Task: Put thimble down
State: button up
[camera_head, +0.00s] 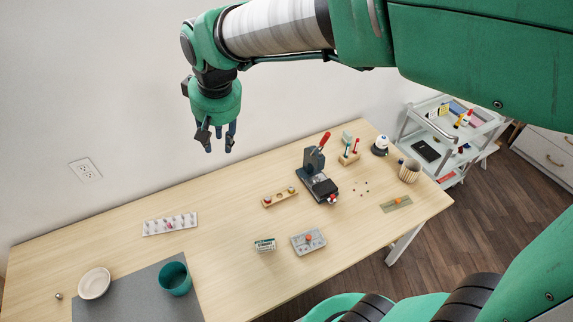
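A tiny silvery object (58,296), which looks like the thimble, rests on the wooden table at the far left, just left of the white bowl. It is too small to make out in detail. My gripper (218,148) hangs fingers down, high above the table near the back wall, far to the upper right of that object. Its fingertips stand apart with a gap between them, and I see nothing held there.
A white bowl (95,283) and teal cup (174,278) stand on a grey mat (130,303). A bobbin rack (170,224) lies behind. A dark press (317,180) and small sewing items occupy the table's right half. A trolley (446,140) stands beyond. The left-rear tabletop is clear.

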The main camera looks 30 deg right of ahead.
jog(key=s+d+r+t, duration=0.1)
jog(key=s+d, duration=0.3)
jog(key=s, duration=0.6)
jog(key=s+d+r+m+t, duration=0.1)
jog(key=s+d, duration=0.4)
jog(key=s, duration=0.6)
jog(key=shift+s+d+r+m+h, duration=0.25)
jog(key=shift+s+r+m+h, duration=0.05)
jog(key=shift+f+b, duration=0.35)
jog(key=shift+o, duration=0.5)
jog(key=shift+w, duration=0.1)
